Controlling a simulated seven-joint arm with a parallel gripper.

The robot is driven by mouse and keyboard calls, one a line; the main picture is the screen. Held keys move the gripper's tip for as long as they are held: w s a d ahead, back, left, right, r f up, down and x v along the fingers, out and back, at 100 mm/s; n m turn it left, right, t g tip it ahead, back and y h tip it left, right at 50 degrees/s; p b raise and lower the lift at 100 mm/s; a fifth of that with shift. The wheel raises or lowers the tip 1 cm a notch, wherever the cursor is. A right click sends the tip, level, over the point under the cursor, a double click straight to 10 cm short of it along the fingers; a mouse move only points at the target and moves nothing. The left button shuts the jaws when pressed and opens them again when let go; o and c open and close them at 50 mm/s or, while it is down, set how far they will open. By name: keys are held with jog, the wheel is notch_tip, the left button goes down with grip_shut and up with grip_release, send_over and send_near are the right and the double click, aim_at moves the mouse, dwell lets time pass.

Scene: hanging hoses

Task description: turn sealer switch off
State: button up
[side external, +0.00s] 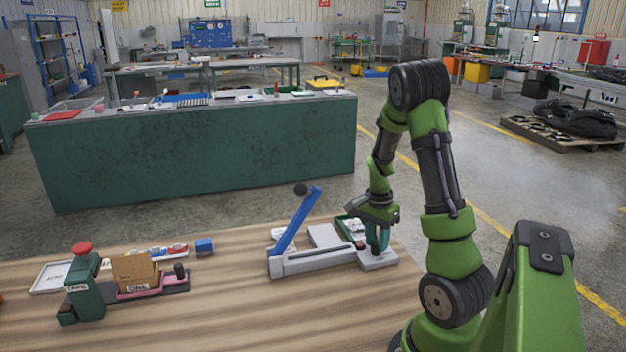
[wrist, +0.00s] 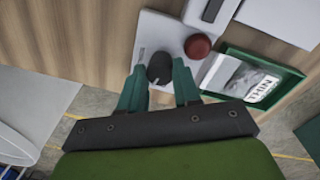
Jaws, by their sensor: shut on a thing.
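The sealer (side external: 310,264) stands on the wooden table with its blue lever (side external: 297,222) raised. Its pale switch box (side external: 378,263) is at the right end and also shows in the wrist view (wrist: 158,32). A dark round switch knob (wrist: 160,68) with a light pointer mark sits on this box. My gripper (wrist: 158,76) points down at the box with its teal fingers either side of the knob, shut on it. In the side view my gripper (side external: 377,243) hides the knob. A dark red round lamp or button (wrist: 198,46) sits beside the knob.
A green tray (wrist: 228,55) holding a bag labelled THIN lies close beside the box. Bare table lies in front of the sealer.

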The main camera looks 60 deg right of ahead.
jog(key=n, duration=0.4)
jog(key=shift+w+n, duration=0.1)
jog(key=shift+n, duration=0.2)
jog(key=shift+r+n, duration=0.1)
jog(key=shift+n, duration=2.2)
jog(key=shift+a+h, duration=0.1)
jog(key=shift+h, duration=0.2)
jog(key=o, duration=1)
jog(key=shift+o, duration=0.2)
notch_tip(320, 180, up, 17)
jog(key=shift+w+a, duration=0.25)
jog(key=shift+w, duration=0.2)
